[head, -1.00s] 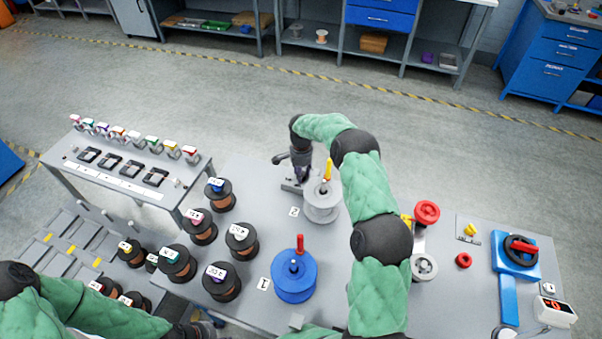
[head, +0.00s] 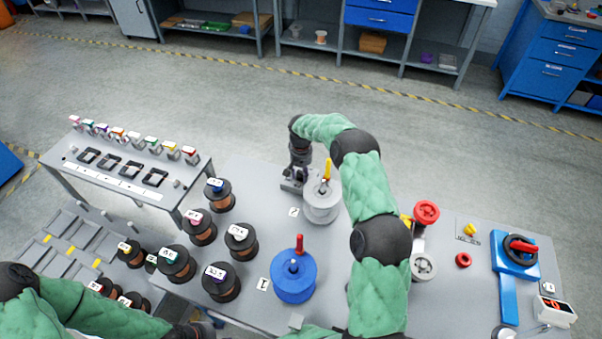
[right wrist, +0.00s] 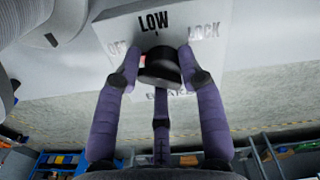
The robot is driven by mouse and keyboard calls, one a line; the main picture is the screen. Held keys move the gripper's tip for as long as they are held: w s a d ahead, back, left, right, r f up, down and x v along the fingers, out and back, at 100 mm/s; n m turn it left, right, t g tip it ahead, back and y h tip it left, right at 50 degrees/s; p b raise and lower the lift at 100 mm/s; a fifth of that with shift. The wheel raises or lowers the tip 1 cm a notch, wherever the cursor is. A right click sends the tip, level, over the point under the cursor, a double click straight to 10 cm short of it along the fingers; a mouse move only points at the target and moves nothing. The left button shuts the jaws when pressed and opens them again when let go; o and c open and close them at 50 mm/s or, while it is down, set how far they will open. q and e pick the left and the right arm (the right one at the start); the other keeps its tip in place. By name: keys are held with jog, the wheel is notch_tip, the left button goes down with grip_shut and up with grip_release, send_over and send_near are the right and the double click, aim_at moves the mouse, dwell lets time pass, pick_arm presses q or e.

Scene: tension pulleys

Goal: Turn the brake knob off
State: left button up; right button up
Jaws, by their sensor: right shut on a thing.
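The brake knob (right wrist: 160,68) is a black round knob on a light grey panel (right wrist: 205,22) marked OFF, LOW and LOCK, with BRAKE partly hidden below. A small red mark shows at the knob's left side, on the OFF side. My right gripper (right wrist: 160,75) is shut on the knob, its purple fingers around it. In the head view my right gripper (head: 298,174) is over the small grey brake box (head: 289,185) beside a grey spool with a yellow handle. The knob is hidden there. My left gripper (head: 203,331) is at the bottom edge, mostly cut off.
The grey spool (head: 321,206) stands close to the right of the brake box. A blue spool (head: 293,281) with a red handle stands nearer. Several dark wire spools (head: 240,240) stand left. A blue winder (head: 510,262) with a handwheel is at the right.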

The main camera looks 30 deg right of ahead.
jog(key=shift+w+d+r, duration=0.2)
jog(key=shift+w+r, duration=0.1)
jog(key=o, duration=1.1)
jog(key=shift+c, duration=0.2)
jog(key=shift+w+f, duration=0.1)
jog(key=shift+f, duration=0.05)
jog(key=shift+a, duration=0.1)
notch_tip(320, 180, up, 12)
